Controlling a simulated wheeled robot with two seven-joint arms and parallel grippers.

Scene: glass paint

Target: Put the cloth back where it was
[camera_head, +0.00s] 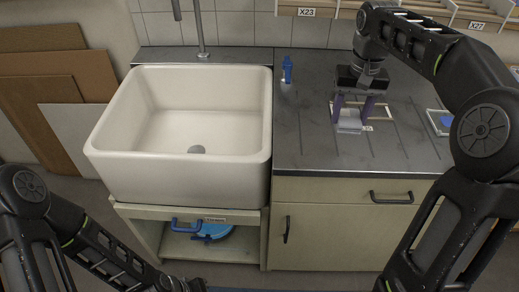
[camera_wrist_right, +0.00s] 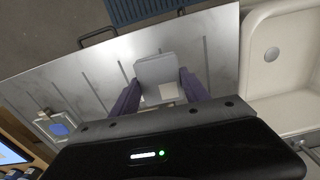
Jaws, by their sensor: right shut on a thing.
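The cloth (camera_head: 349,126) is a pale grey folded piece between the purple fingers of my right gripper (camera_head: 349,119). My right gripper points down over the metal worktop, right of the sink, and is shut on the cloth. A white outlined frame (camera_head: 384,111) with a small label lies on the worktop around and behind the fingers. In the right wrist view the cloth (camera_wrist_right: 157,70) sticks out between the two fingers (camera_wrist_right: 160,92). I cannot tell whether the cloth touches the worktop.
A deep white sink (camera_head: 196,170) with a tap (camera_head: 201,40) stands to the left. A blue spray-like bottle (camera_head: 287,72) stands behind the worktop's left part. A framed blue item (camera_head: 445,121) lies at the right. Shelves with labels hang above. The worktop's front left is clear.

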